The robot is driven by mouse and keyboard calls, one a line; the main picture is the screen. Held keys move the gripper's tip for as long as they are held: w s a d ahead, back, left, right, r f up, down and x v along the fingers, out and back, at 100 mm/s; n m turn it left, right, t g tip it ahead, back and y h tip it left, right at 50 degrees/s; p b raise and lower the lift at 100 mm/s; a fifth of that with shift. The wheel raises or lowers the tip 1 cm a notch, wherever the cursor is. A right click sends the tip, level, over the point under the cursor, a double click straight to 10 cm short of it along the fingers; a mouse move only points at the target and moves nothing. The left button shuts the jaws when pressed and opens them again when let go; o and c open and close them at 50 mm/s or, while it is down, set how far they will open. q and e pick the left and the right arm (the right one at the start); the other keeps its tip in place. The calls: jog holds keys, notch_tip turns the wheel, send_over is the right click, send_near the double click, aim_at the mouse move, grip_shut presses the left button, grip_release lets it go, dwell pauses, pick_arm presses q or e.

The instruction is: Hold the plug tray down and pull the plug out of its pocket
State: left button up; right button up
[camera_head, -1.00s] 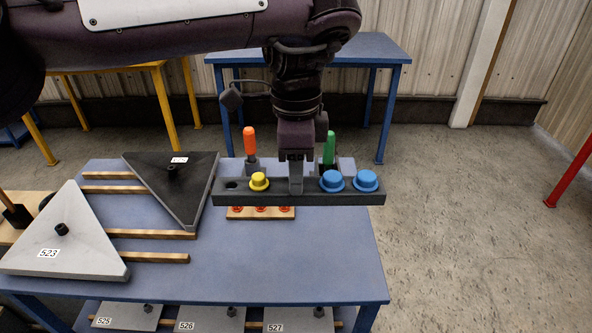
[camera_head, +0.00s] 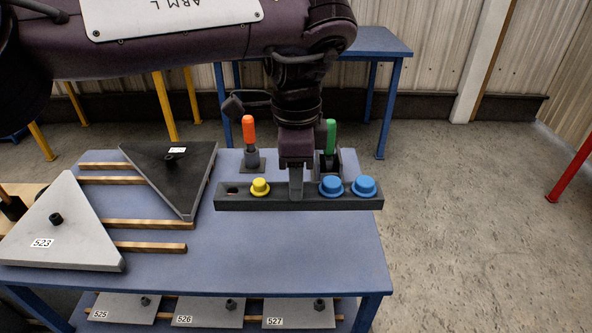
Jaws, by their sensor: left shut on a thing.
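The plug tray (camera_head: 312,203) is a long dark grey bar over the back half of the blue table. It has an empty round pocket (camera_head: 232,190) at its left end, then a yellow plug (camera_head: 260,187), and two blue plugs (camera_head: 331,186) (camera_head: 364,187) at the right. My left gripper (camera_head: 296,192) points down at the tray's middle and is shut on it, one finger showing against the front face. The other finger is hidden. I cannot tell whether the tray touches anything beneath. My right gripper is not in view.
Behind the tray stand an orange-handled tool (camera_head: 249,132) and a green-handled one (camera_head: 331,137). A black triangular plate (camera_head: 178,172) and a grey one marked 523 (camera_head: 70,230) lie at left on wooden strips. The table's front right (camera_head: 280,250) is clear.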

pick_arm(q)
jog(key=shift+f+b, duration=1.3)
jog(key=shift+f, duration=1.1)
jog(key=shift+f+b, duration=2.4)
jog(key=shift+f, duration=1.75)
jog(key=shift+f+b, duration=0.6)
jog(key=shift+f, duration=0.5)
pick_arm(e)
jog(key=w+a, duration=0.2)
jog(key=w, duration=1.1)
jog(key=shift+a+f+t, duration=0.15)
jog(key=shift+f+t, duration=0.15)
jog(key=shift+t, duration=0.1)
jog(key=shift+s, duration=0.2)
pick_arm(q)
jog(key=shift+f, duration=0.1)
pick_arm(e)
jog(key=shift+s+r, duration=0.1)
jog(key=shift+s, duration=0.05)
pick_arm(q)
jog(key=shift+f, duration=0.1)
